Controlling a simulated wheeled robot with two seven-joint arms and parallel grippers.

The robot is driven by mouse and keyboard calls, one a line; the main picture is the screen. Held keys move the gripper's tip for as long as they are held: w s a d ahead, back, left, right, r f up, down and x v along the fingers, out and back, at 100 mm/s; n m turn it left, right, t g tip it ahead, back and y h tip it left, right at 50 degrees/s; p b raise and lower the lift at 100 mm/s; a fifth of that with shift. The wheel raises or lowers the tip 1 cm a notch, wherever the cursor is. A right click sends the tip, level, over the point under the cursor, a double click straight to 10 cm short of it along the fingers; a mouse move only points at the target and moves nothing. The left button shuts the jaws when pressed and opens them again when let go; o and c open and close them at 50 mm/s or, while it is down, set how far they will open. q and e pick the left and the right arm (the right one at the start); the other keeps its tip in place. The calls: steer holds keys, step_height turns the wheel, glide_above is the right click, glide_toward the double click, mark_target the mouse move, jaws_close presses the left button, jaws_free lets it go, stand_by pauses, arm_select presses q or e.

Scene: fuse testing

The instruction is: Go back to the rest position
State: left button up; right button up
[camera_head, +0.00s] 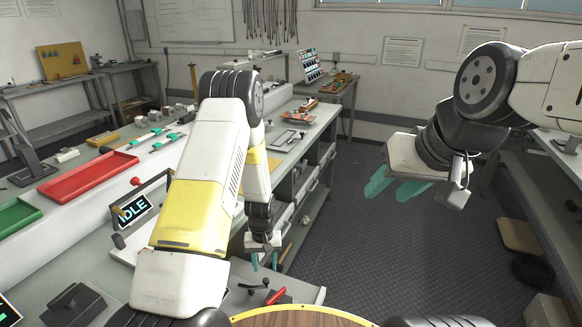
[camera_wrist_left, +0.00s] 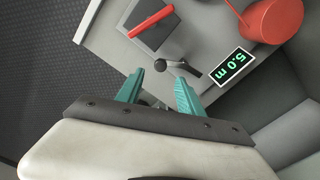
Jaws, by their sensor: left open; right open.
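My left arm reaches down the middle of the head view. My left gripper (camera_head: 264,262) hangs over the near bench edge, beside a small black lever. In the left wrist view, the teal fingers of my left gripper (camera_wrist_left: 160,92) are apart, with nothing held between them. The black lever (camera_wrist_left: 160,66) shows just beyond the fingertips; I cannot tell whether they touch. My right gripper (camera_head: 393,191) is held up at the right above the dark floor. Its teal fingers are apart and empty.
A green-lit display (camera_wrist_left: 233,67) and a red cylinder (camera_wrist_left: 273,20) sit near the lever. An IDLE screen (camera_head: 133,210), a red tray (camera_head: 88,175) and a green tray (camera_head: 15,216) are on the left bench. The floor (camera_head: 350,235) between the benches is clear.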

arm_select(q)
step_height(320, 180, up, 28)
steer(key=s+t+h, duration=0.1)
steer(key=s+t, duration=0.1)
steer(key=t, duration=0.1)
steer(key=s+a+r+m+t+h, duration=0.1)
steer(key=s+r+m+t, duration=0.1)
steer(key=s+r, duration=1.5)
steer(key=shift+s+a+t, duration=0.3)
steer(key=shift+s+t, duration=0.3)
steer(key=shift+s, duration=0.3)
steer(key=shift+a, duration=0.1)
